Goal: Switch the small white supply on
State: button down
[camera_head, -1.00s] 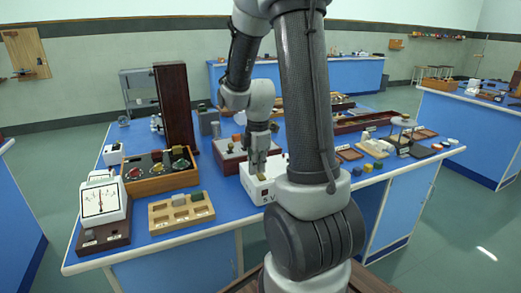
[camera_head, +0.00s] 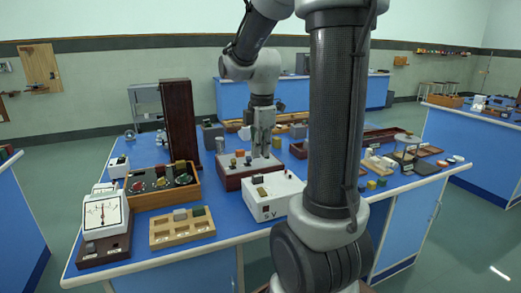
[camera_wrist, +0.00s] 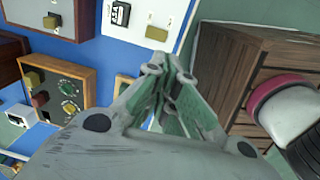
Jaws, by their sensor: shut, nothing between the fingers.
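The small white supply (camera_head: 277,199) is a low white box marked "5 V" near the front edge of the blue bench. Small dark and olive parts sit on its top, and small sockets show on its front. In the wrist view its white top (camera_wrist: 143,14) carries an olive block (camera_wrist: 157,33) and a black-and-white part (camera_wrist: 120,14); I cannot tell whether a switch is on or off. My gripper (camera_head: 264,153) is shut and empty, pointing down above and behind the supply, apart from it. Its closed fingers (camera_wrist: 165,72) also show in the wrist view.
Left of the supply are a wooden block tray (camera_head: 181,241), a wooden box with dials (camera_head: 150,203) and a white meter (camera_head: 103,214). A dark red box with knobs (camera_head: 228,181) stands behind, near a tall dark block (camera_head: 180,122). My arm hides part of the right side.

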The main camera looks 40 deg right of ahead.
aim_at(262, 192)
jog(key=shift+w+d+r+t, duration=0.15)
jog(key=shift+w+t, duration=0.25)
jog(key=shift+w, duration=0.3)
jog(key=f, duration=0.4)
jog(key=w+f, duration=0.1)
jog(key=f, duration=0.4)
jog(key=w+f, duration=0.1)
jog(key=f, duration=0.4)
jog(key=shift+d, duration=0.25)
